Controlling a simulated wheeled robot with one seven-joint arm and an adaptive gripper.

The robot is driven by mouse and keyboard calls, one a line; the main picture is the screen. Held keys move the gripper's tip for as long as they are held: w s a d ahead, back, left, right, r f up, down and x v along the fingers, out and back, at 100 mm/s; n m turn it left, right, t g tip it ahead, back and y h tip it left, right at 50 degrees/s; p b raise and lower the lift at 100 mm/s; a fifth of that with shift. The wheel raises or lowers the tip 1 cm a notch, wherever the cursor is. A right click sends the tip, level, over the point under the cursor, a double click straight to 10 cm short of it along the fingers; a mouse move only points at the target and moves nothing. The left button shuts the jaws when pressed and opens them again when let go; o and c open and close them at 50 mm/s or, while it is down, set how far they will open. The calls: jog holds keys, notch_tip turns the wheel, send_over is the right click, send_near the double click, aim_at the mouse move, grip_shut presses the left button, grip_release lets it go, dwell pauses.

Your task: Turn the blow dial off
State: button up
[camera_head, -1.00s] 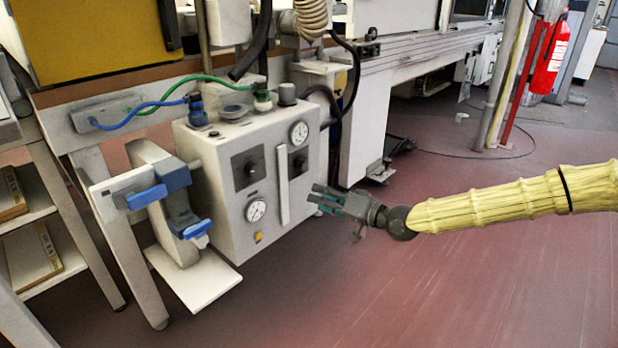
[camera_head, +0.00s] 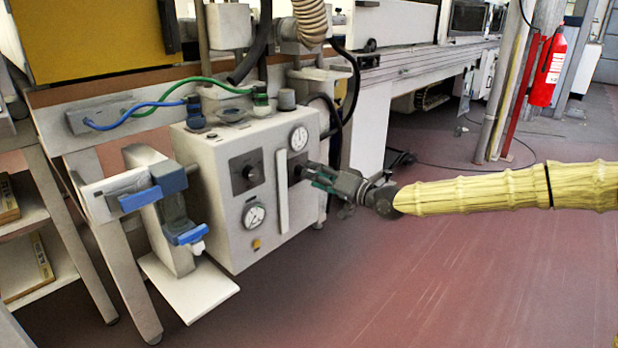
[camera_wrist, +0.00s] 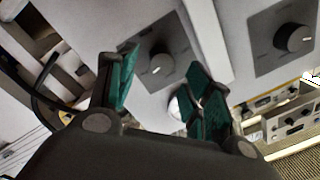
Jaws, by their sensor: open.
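The grey control box (camera_head: 205,165) carries two black dials on dark square plates, one each side of a pale upright bar (camera_head: 282,190). The left dial (camera_head: 247,172) is in clear view. The right dial, mostly hidden behind my gripper (camera_head: 310,177) in the head view, shows in the wrist view as a black knob (camera_wrist: 162,66) with a white mark, framed between my open green fingertips. The other knob (camera_wrist: 293,38) is past the bar there. My gripper is close in front of the right dial; contact cannot be told. No label is readable to name the blow dial.
Two round gauges, upper right (camera_head: 299,138) and lower left (camera_head: 254,215), sit on the box. Hoses and a green cable (camera_head: 190,82) run above it. A blue-handled bracket (camera_head: 140,195) stands at its left. The floor (camera_head: 430,270) to the right is clear.

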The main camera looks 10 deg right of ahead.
jog(key=shift+b+x, duration=0.4)
jog(key=shift+x, duration=1.15)
jog(key=c, duration=1)
